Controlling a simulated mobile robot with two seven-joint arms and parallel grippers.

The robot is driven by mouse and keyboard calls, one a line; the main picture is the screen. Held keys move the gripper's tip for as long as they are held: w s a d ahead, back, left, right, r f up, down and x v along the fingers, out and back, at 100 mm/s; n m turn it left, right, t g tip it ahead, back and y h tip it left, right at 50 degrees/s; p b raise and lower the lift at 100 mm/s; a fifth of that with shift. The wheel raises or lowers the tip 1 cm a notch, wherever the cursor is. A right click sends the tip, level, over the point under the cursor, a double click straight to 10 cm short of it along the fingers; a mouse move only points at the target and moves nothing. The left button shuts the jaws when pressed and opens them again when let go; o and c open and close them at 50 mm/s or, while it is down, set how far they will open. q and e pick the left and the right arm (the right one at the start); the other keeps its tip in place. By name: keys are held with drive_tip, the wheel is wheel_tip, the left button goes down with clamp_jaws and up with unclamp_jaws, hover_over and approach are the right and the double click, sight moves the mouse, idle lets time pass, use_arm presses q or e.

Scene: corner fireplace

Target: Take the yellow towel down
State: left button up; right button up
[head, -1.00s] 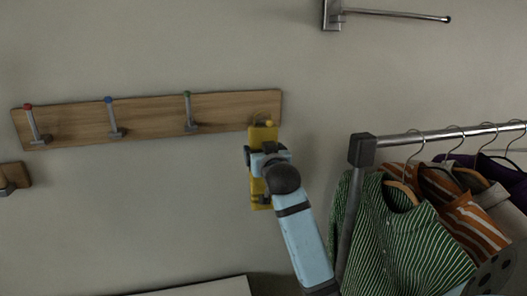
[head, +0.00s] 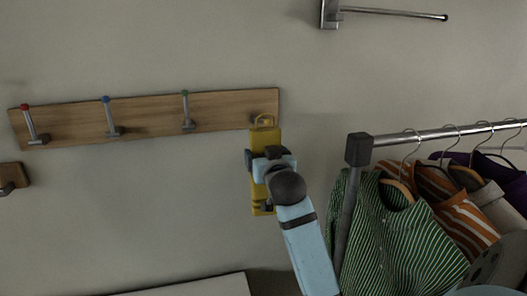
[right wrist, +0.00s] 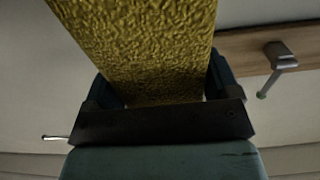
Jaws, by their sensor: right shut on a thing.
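The yellow towel (head: 263,138) is a narrow folded strip with a loop (head: 265,119) at its top. It hangs upright in front of the right end of the wooden hook board (head: 158,116). I cannot tell whether the loop is on a hook, as the loop covers that spot. My right gripper (head: 268,160) is shut on the towel's middle from the front. In the right wrist view the towel (right wrist: 145,45) fills the space between the fingers (right wrist: 160,90). My left gripper is not in view.
The board carries hooks with red (head: 25,107), blue (head: 106,99) and green (head: 185,93) tips, all bare. A clothes rack (head: 358,150) with hanging shirts (head: 400,240) stands close on the right. A metal wall arm (head: 395,13) sticks out above.

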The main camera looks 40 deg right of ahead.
drive_tip(key=shift+p+v, duration=0.5)
drive_tip(key=shift+v, duration=2.35)
drive_tip(key=p+v, duration=0.1)
drive_tip(key=v, duration=0.5)
